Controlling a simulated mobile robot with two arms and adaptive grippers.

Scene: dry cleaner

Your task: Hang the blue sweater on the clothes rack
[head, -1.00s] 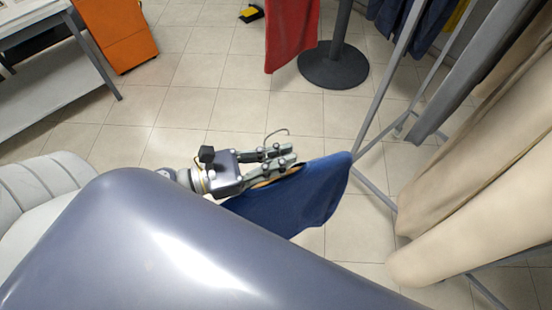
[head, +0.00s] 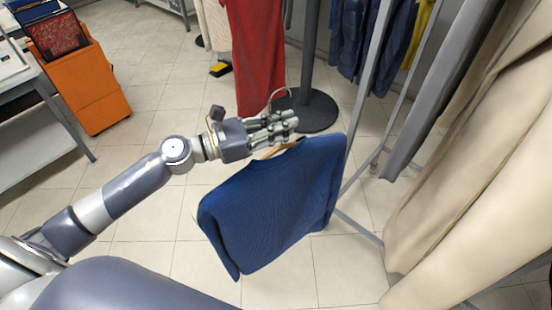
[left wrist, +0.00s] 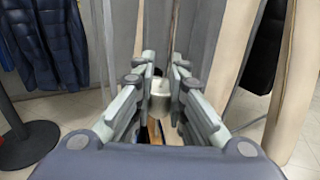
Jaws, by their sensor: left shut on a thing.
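The blue sweater (head: 275,205) hangs on a wooden hanger (head: 277,149) with a metal hook (head: 279,96), in the middle of the head view. My left gripper (head: 292,125) is shut on the hanger near its top, and the sweater hangs below it in the air. In the left wrist view a bit of the wooden hanger (left wrist: 154,131) shows between the fingers. The clothes rack (head: 362,110), with grey metal posts, stands just right of the sweater. Whether the sweater's right edge touches a post I cannot tell. The rack's top rail is out of view. My right gripper is not in view.
Long beige garments (head: 465,160) hang at the right. A red garment (head: 256,50) hangs behind, beside a dark pole on a round base (head: 305,112). Dark blue jackets (head: 372,45) hang at the back. An orange cabinet (head: 80,75) stands at the left.

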